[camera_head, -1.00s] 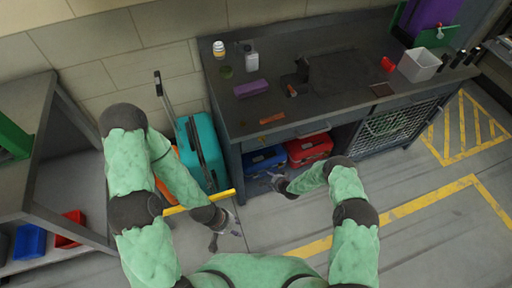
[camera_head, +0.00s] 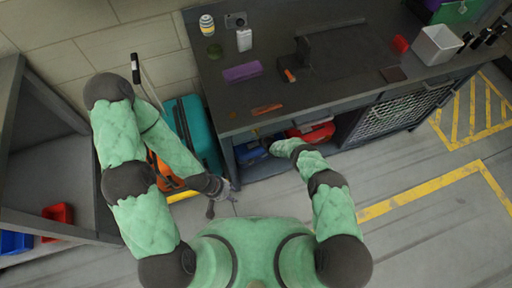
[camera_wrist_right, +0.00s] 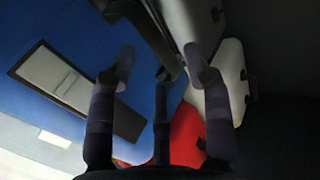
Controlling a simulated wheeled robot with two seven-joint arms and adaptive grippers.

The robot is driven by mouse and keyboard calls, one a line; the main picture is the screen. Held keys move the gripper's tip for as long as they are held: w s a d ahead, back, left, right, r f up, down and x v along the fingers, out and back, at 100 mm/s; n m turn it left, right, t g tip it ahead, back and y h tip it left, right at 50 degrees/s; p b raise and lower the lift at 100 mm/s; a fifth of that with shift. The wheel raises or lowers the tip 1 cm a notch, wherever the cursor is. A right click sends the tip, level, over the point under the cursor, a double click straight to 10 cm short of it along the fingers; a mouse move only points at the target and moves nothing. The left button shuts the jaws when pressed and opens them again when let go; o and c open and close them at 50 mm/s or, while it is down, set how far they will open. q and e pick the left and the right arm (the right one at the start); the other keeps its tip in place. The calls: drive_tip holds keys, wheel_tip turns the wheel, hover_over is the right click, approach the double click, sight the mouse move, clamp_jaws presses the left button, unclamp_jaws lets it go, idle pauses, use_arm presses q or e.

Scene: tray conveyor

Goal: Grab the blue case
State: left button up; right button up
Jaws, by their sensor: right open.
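The blue case (camera_head: 248,152) sits on the low shelf under the workbench, partly hidden by my right arm and the tabletop. My right gripper (camera_head: 266,144) reaches in at its right part; its fingers are hard to make out in the head view. In the right wrist view the blue case (camera_wrist_right: 85,35) fills the left, with a grey panel on it. There my right gripper (camera_wrist_right: 160,65) has its fingers spread around a dark bar that looks like a handle; contact is unclear. My left gripper (camera_head: 222,194) hangs by the bench's left front corner, fingers apart and empty.
A red case (camera_head: 318,132) sits right of the blue one. The workbench top (camera_head: 340,70) overhangs the shelf. A teal suitcase (camera_head: 205,130) and an orange case (camera_head: 160,170) stand left of the bench. Open floor (camera_head: 430,220) lies at the right.

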drive_tip(key=shift+s+f+b+x, duration=0.1)
drive_tip(key=shift+f+b+x, duration=0.05)
drive_tip(key=shift+b+x, duration=0.9)
drive_tip(key=shift+s+f+b+x, duration=0.1)
drive_tip(key=shift+b+x, duration=0.75)
drive_tip(key=shift+x, duration=0.3)
drive_tip(key=shift+w+a+f+b, duration=0.2)
drive_tip(key=shift+w+b, duration=0.3)
drive_tip(key=shift+b, duration=0.05)
clamp_jaws()
drive_tip(key=shift+w+r, duration=0.25)
